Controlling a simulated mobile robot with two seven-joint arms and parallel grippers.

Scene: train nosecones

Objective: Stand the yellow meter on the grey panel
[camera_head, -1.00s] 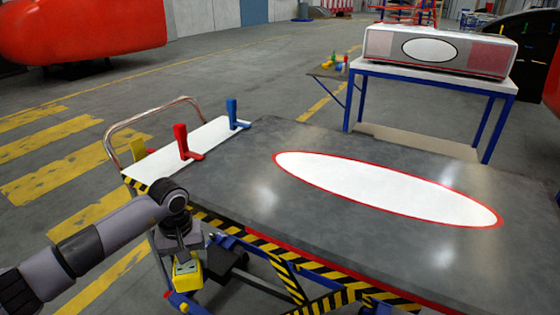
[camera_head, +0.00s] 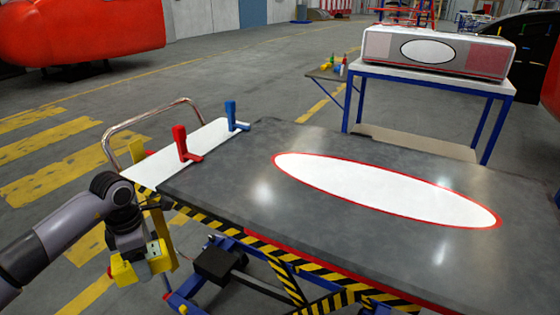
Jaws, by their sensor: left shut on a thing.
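The yellow meter (camera_head: 122,272) is in my left gripper (camera_head: 138,258), at the lower left of the head view. The gripper is shut on it, and yellow shows on both sides of the fingers. Part of the meter is hidden by the gripper. The grey panel (camera_head: 230,188) is a large flat dark sheet with a white, red-edged oval (camera_head: 385,190) on it. My left gripper and the meter are off the panel's left front edge, apart from it and out over the floor side. My right gripper is not in view.
A white strip (camera_head: 205,150) at the panel's left end carries a red upright tool (camera_head: 181,143) and a blue one (camera_head: 231,114). A metal rail (camera_head: 150,108) stands behind. The panel's surface is clear.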

